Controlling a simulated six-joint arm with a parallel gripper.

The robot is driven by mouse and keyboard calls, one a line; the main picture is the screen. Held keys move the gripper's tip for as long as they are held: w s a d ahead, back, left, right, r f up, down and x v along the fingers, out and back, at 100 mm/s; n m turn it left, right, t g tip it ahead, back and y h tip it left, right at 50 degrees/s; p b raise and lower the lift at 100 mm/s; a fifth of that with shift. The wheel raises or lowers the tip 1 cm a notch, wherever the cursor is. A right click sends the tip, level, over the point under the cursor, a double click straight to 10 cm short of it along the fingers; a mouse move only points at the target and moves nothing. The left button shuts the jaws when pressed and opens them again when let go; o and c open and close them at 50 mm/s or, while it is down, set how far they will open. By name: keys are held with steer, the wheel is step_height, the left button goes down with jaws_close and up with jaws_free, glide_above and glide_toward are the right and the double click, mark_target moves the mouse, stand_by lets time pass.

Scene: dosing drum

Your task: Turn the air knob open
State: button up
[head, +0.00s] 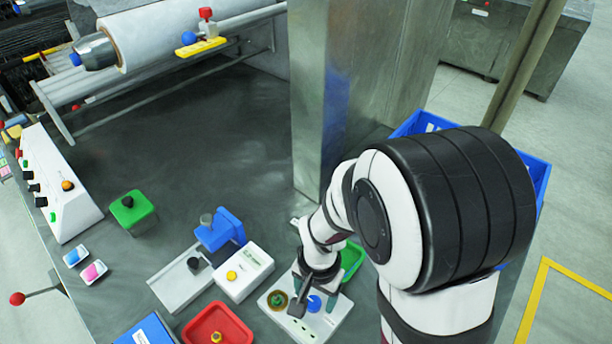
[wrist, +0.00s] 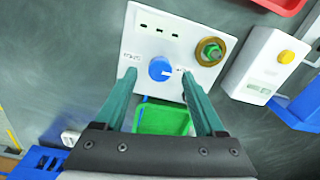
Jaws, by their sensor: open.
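A white panel (head: 335,316) lies on the bench at the front and carries a blue round knob (head: 314,303) and a green knob in a brass ring (head: 277,300). In the wrist view the blue knob (wrist: 161,69) sits between the two green fingers of my gripper (wrist: 158,74). The fingers are open, with a visible gap on each side of the knob. The knob has a small white mark toward its right side. Small labels flank it, too small to read. In the head view my gripper (head: 303,301) is over the panel and partly covers it.
A white box with a yellow button (head: 245,272), beside a blue stand, and a red tray (head: 218,325) are left of the panel. A green tray (wrist: 163,119) lies just beyond the panel, under my fingers in the wrist view. A metal column (head: 318,100) rises behind.

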steer(key=shift+f, duration=1.05)
jaws_close()
